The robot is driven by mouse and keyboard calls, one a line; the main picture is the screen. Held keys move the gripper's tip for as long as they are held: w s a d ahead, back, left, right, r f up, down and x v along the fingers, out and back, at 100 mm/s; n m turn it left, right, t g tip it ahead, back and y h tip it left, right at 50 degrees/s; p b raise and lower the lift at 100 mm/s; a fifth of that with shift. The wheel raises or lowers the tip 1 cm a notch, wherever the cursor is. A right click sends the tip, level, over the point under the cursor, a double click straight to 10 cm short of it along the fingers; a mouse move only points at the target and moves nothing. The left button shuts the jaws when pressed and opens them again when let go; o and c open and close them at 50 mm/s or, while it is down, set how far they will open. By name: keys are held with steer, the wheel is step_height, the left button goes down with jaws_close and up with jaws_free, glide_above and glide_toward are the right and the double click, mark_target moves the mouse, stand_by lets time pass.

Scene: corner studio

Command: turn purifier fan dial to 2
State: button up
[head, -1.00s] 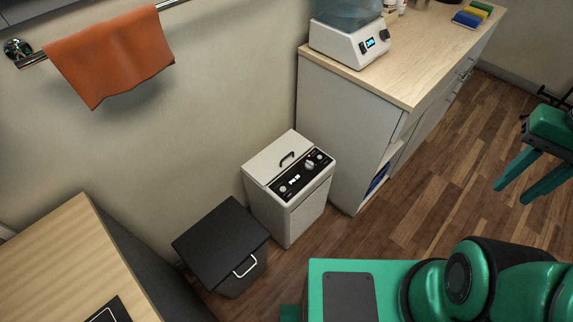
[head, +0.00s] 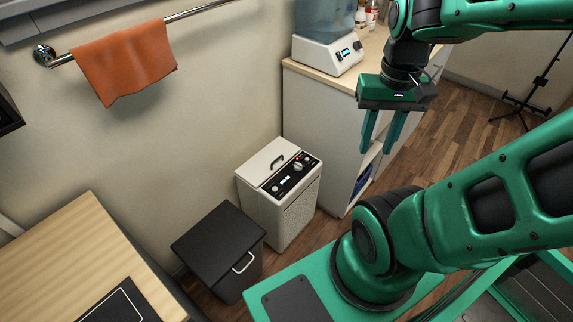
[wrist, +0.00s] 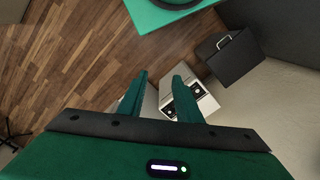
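The purifier (head: 280,212) is a white box standing on the floor against the wall, with a black control panel (head: 287,179) on its top front edge. The panel carries a larger light dial (head: 298,166), smaller knobs and a lit display. Which number the dial points to is too small to read. My gripper (head: 377,150) hangs in the air to the right of the purifier, fingers down, open and empty, touching nothing. In the wrist view, the purifier (wrist: 204,99) shows beyond my right finger, which partly hides its panel.
A black lidded bin (head: 219,243) stands left of the purifier. A white cabinet (head: 318,122) with a wooden top, bearing a blender-like appliance (head: 327,53), stands close on its right. A wooden counter (head: 80,255) is at lower left. An orange towel (head: 122,66) hangs from a rail.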

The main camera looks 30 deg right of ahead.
steer(key=shift+o, duration=0.4)
steer(key=o, duration=0.3)
steer(key=shift+s+r, duration=0.15)
steer(key=shift+s, duration=0.15)
steer(key=n, duration=1.3)
glide_above(298, 166)
steer(key=w+d, duration=0.1)
step_height(298, 166, down, 33)
steer(key=f, duration=1)
steer(key=shift+a+f, duration=0.15)
steer(key=shift+a, duration=0.1)
